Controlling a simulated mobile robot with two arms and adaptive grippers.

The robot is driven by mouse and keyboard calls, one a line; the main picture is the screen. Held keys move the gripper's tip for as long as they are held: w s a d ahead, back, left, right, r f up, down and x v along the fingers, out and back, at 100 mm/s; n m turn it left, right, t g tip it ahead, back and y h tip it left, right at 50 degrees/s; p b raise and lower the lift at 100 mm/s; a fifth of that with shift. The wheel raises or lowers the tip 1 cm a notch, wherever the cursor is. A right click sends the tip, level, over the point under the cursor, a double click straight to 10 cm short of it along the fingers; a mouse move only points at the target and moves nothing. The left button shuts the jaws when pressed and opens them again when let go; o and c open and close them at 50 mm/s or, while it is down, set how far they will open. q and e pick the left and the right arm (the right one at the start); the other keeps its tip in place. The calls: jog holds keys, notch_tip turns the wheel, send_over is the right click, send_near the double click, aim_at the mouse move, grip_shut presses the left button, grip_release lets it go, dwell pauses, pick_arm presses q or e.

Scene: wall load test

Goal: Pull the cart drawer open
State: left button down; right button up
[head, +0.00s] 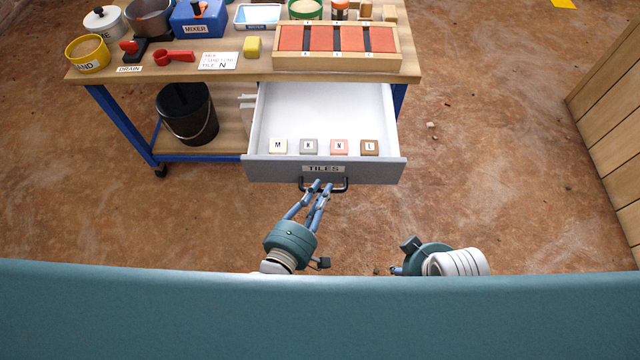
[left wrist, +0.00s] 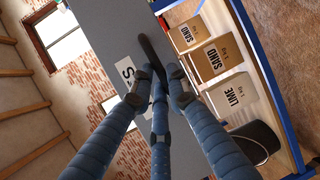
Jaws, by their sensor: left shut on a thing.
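The cart drawer (head: 325,171) stands well out from the cart (head: 240,74), with its grey front facing me and its white inside open to view. Several small lettered tiles (head: 308,146) lie in a row near its front. My left gripper (head: 316,187) is shut on the black drawer handle (head: 340,188), toward its left part. In the left wrist view the fingers (left wrist: 160,88) close around the dark handle (left wrist: 152,55) in front of the grey drawer front (left wrist: 100,22). My right gripper (head: 396,270) shows only in small part; its fingers are mostly hidden behind my teal body edge.
A black bucket (head: 187,113) stands on the lower shelf. A wooden crate or wall (head: 610,110) is at the right.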

pick_arm(q)
jog(key=shift+a+f, duration=0.1)
jog(key=c, duration=1.7)
grip_release()
jog(key=shift+o, duration=0.2)
jog(key=shift+s, duration=0.1)
jog(key=v, duration=1.2)
